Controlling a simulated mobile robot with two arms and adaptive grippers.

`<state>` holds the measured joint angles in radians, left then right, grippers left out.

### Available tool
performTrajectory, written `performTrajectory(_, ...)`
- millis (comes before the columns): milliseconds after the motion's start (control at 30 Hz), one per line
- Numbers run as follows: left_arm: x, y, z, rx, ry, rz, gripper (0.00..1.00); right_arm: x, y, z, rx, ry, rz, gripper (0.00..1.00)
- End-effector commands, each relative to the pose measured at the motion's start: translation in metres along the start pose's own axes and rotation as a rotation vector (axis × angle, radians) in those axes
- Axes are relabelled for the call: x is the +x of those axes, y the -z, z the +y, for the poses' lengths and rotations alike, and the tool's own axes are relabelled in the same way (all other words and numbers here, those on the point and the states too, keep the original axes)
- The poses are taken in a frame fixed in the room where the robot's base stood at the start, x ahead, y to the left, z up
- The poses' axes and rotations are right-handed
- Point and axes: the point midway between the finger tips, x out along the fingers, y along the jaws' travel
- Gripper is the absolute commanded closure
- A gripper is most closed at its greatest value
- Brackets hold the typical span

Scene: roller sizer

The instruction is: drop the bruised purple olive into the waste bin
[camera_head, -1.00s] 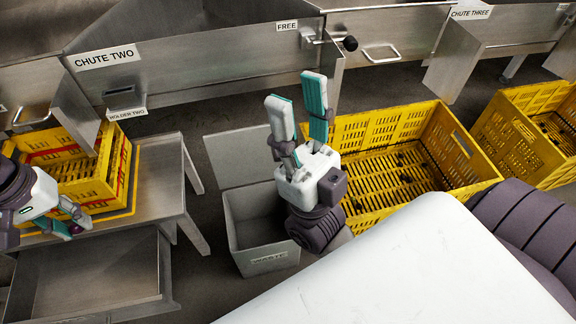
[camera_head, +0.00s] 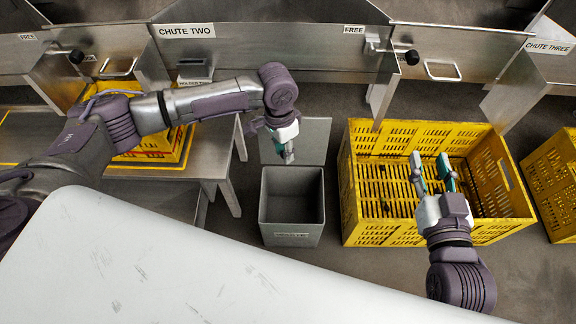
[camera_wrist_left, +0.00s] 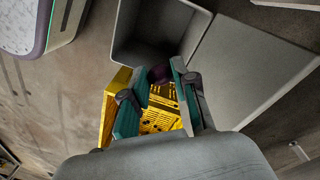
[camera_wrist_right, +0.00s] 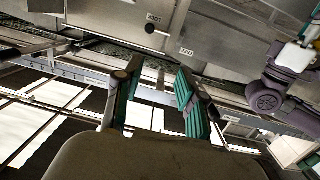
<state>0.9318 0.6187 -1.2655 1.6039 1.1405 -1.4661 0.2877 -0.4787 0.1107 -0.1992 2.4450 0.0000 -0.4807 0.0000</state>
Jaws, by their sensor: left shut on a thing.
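The grey waste bin (camera_head: 292,238) stands open on the floor in the middle of the head view, its label on the front. In the left wrist view the bin (camera_wrist_left: 127,40) is just beyond my fingertips. My left gripper (camera_head: 287,157) is above the bin's back edge, pointing down. In the left wrist view it (camera_wrist_left: 158,78) is shut on the dark purple olive (camera_wrist_left: 160,74), which is partly hidden by the fingers. Bruising cannot be made out. My right gripper (camera_head: 431,162) is open and empty above the yellow crate; its spread fingers also show in the right wrist view (camera_wrist_right: 158,78).
A grey panel (camera_head: 312,133) stands behind the bin. A large yellow crate (camera_head: 380,230) with dark olives is on the bin's right. A metal table (camera_head: 215,163) with another yellow crate (camera_head: 150,150) is on the left. Chutes line the back.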

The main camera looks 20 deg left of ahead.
Motion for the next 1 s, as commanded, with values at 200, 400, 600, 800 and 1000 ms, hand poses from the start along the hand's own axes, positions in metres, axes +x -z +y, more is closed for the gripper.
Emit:
performTrajectory(200, 0.035, -0.004, 0.013, 0.243, 0.008, -0.024, 0.84, -0.040, -0.069, 0.013, -0.001, -0.031, -0.504, 0.60)
performTrajectory(400, 0.062, -0.010, 0.020, 0.409, 0.019, -0.038, 0.84, -0.088, -0.108, 0.019, 0.005, -0.050, -0.822, 0.60)
performTrajectory(600, 0.073, -0.012, 0.023, 0.474, 0.024, -0.043, 0.84, -0.108, -0.121, 0.021, 0.008, -0.057, -0.935, 0.60)
performTrajectory(800, 0.078, -0.012, 0.022, 0.477, 0.025, -0.042, 0.84, -0.094, -0.116, 0.020, 0.006, -0.051, -0.860, 0.60)
performTrajectory(1000, 0.083, -0.013, 0.022, 0.476, 0.025, -0.042, 0.84, -0.068, -0.100, 0.017, 0.002, -0.042, -0.710, 0.60)
